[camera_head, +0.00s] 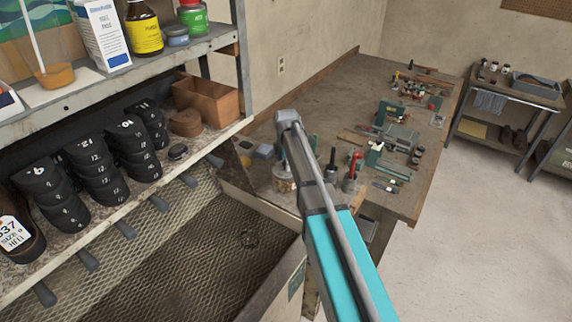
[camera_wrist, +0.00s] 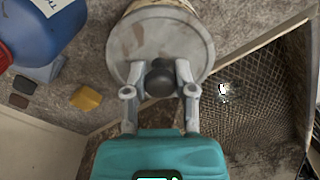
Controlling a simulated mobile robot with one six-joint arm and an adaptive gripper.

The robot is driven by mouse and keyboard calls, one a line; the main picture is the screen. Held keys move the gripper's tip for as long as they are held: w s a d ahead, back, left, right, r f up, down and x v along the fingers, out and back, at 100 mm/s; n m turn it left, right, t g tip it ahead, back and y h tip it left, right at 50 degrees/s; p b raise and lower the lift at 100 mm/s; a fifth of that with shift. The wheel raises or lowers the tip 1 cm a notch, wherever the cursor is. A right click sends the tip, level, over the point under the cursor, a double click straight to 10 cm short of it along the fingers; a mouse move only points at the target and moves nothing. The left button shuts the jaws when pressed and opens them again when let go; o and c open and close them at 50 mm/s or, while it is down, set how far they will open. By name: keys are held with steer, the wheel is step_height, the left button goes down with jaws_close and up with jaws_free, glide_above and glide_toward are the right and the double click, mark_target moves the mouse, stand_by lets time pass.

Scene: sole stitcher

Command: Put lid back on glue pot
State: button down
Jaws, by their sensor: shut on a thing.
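The lid (camera_wrist: 128,45) is a round grey disc with a black knob (camera_wrist: 159,80). My gripper (camera_wrist: 159,75) is shut on this knob, with one finger on each side. The cream glue pot (camera_wrist: 148,6) shows past the lid's far edge in the wrist view. The lid overlaps most of it, and I cannot tell whether the lid rests on the rim or is just above it. In the head view, the pot (camera_head: 283,181) stands on the bench beside my arm, which hides the lid and my fingers.
A blue container (camera_wrist: 45,38) with a white label stands left of the pot in the wrist view. A yellow block (camera_wrist: 86,98) lies nearby. A mesh-bottomed tray (camera_head: 215,255) is beside the bench (camera_head: 345,95). Shelves (camera_head: 120,70) stand at the left.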

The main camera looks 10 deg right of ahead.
stand_by(0.3)
steer(key=shift+c, duration=1.8)
jaws_free()
steer(key=o, duration=0.4)
steer(key=shift+c, duration=0.2)
steer(key=shift+r, duration=0.15)
steer(key=shift+r+p, duration=3.35)
steer(key=shift+p, duration=0.15)
jaws_close()
